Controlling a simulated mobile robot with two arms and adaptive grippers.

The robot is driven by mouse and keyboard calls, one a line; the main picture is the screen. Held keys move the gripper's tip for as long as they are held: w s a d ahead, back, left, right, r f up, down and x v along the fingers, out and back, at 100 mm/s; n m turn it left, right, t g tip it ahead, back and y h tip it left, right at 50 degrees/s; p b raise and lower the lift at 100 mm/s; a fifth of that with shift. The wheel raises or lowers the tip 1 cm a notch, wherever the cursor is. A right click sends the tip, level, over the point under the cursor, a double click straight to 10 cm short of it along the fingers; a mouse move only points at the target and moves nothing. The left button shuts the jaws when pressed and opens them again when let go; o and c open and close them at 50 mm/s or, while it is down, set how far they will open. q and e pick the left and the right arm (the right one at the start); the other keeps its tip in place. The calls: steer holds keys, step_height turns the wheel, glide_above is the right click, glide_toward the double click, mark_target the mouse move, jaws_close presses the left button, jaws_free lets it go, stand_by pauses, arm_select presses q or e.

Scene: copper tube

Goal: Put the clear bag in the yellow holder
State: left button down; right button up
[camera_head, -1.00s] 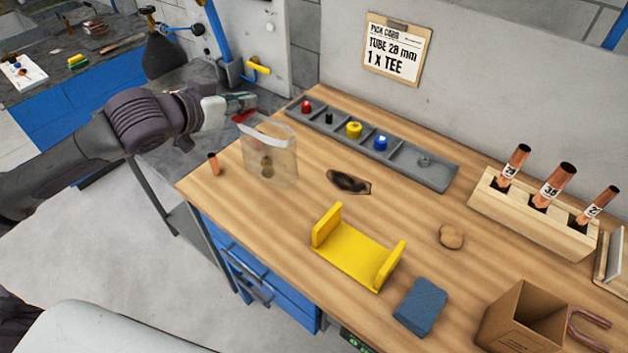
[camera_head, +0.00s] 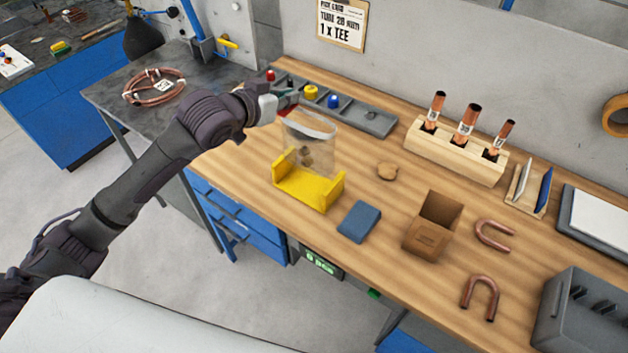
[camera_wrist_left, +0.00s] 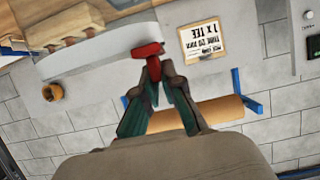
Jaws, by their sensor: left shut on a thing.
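The clear bag (camera_head: 310,140) hangs upright in the head view with small brownish pieces inside. My left gripper (camera_head: 290,108) is at its upper left edge, shut on the bag's red tab, which also shows between the fingertips in the left wrist view (camera_wrist_left: 149,52). The yellow holder (camera_head: 309,187) stands on the wooden bench, with an upright wall at each end. In the head view the bag's lower part overlaps the holder's far side; I cannot tell whether it touches. My right gripper is not in view.
A grey parts tray (camera_head: 372,119) lies behind the bag. A wooden rack (camera_head: 455,150) holds copper tubes. Bare bench lies left of the holder.

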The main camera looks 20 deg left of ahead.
mark_target(281, 136)
arm_select(q)
step_height(281, 136, down, 5)
steer(key=shift+w+a+p, duration=0.1)
steer(key=shift+w+p, duration=0.05)
steer(key=shift+p, duration=0.3)
steer(key=shift+f, duration=0.7)
step_height(281, 136, down, 2)
steer(key=shift+f+p, duration=0.2)
steer(key=shift+p, duration=0.25)
steer(key=shift+f, duration=0.45)
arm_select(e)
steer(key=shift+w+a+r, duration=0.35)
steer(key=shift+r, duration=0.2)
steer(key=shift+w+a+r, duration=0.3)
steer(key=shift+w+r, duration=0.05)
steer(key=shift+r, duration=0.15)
arm_select(q)
steer(key=shift+f, duration=0.1)
steer(key=c, duration=1.3)
jaws_free()
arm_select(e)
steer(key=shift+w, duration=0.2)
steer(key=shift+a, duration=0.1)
